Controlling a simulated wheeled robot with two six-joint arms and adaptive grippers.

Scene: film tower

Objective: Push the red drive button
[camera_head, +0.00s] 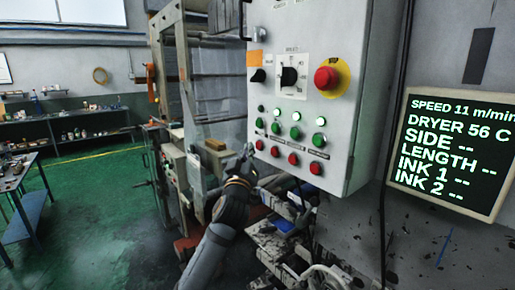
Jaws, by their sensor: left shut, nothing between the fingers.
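A grey control panel (331,128) carries a bottom row of several small red buttons, with the leftmost red button (260,145) nearest my gripper. Their labels are too small to read, so I cannot tell which is the drive button. A large red mushroom button (326,78) on a yellow disc sits higher on the panel. My left gripper (248,152) is shut and empty, its tips at the panel's lower left edge, just left of the leftmost red button. I cannot tell whether it touches the panel. My right gripper is not in view.
A row of green buttons (276,128) with lit lamps above sits over the red row. Black selector knobs (289,76) are higher up. A display (453,150) hangs at right, reading speed 11 m/min. Machinery (196,160) stands behind my gripper; green floor (105,205) is open at left.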

